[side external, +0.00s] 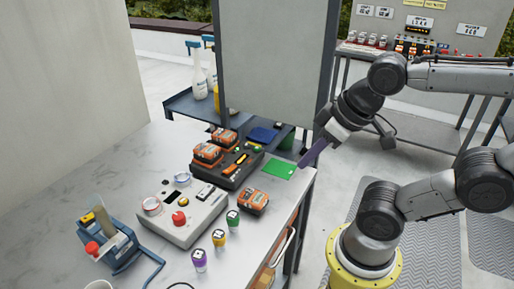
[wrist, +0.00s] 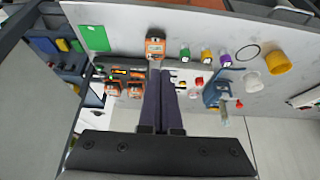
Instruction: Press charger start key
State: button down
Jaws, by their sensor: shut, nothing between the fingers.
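The charger (side external: 232,176) is a dark box on the table in the side view, with orange-and-black batteries seated on its left part and small coloured keys and an orange item on its right part. Its batteries (wrist: 112,89) also show in the wrist view, left of my fingers. Which key is the start key is too small to tell. My gripper (side external: 303,164) is shut and empty, its dark fingers held above the table's right edge near the green mat, apart from the charger. In the wrist view the closed fingers (wrist: 163,102) cover part of the scene.
A grey control box (side external: 182,212) with a red knob stands in front of the charger. A grey panel (side external: 270,65) rises behind. A blue tool (side external: 115,240) sits front left.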

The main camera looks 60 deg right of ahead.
jog(key=w+a+r+m+t+y, duration=0.1)
jog(key=w+a+r+m+y, duration=0.25)
jog(key=w+m, duration=0.4)
jog(key=w+d+m+t, duration=0.1)
jog(key=w+d+m, duration=0.3)
jog(key=w+m, duration=0.45)
jog(key=w+d+f+m, duration=0.2)
jog(key=d+f+m, duration=0.1)
jog(key=d, duration=0.3)
jog(key=w+d+f+m+t+h, duration=0.1)
jog(key=d+f+m, duration=0.1)
jog(key=d, duration=0.5)
jog(key=w+d+f+m, duration=0.2)
jog(key=d+f+m, duration=0.1)
jog(key=d, duration=0.3)
jog(key=shift+w+d+f+m, duration=0.3)
jog(key=shift+w+m, duration=0.05)
jog(key=shift+m, duration=0.05)
jog(key=shift+h, duration=0.25)
